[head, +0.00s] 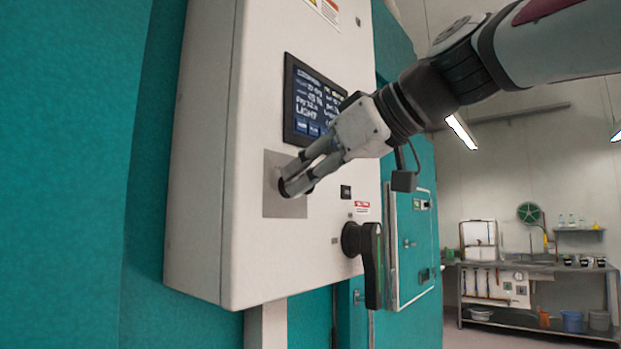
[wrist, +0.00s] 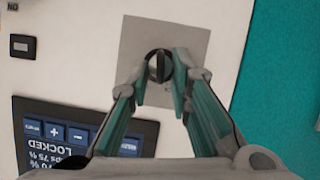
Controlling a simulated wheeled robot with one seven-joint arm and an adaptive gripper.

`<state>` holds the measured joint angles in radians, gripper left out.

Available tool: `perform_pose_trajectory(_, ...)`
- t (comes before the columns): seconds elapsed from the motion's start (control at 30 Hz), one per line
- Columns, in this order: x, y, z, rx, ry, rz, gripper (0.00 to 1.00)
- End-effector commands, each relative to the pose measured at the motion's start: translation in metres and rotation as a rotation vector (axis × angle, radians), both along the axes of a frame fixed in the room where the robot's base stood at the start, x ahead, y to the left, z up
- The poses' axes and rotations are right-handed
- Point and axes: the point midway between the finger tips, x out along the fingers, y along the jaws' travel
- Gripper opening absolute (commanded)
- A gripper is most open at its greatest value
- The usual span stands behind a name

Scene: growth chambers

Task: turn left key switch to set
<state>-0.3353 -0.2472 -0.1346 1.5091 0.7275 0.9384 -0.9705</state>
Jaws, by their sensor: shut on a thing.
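The left key switch (wrist: 157,67) is a round dark knob with a lighter bar across it, set on a square grey plate (wrist: 200,45). In the head view the plate (head: 271,204) is on the white control box, below and left of the screen, and my fingers hide most of the switch. My gripper (head: 290,180) is shut on the switch. In the wrist view its two fingertips (wrist: 163,72) stand at either side of the knob. The switch's position marks are not legible.
A lit screen (head: 312,101) is above my gripper; its wrist view (wrist: 75,135) reads "LOCKED". A black rotary handle (head: 371,262) sticks out at the lower right of the box. A steel bench (head: 535,267) stands far right.

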Motion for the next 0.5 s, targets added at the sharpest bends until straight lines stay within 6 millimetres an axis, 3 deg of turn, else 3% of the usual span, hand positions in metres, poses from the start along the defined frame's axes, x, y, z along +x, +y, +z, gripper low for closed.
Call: perform_pose_trajectory(0.5, 0.0052, -0.0034, -0.0007, 0.287, 0.368, 0.001, 0.00)
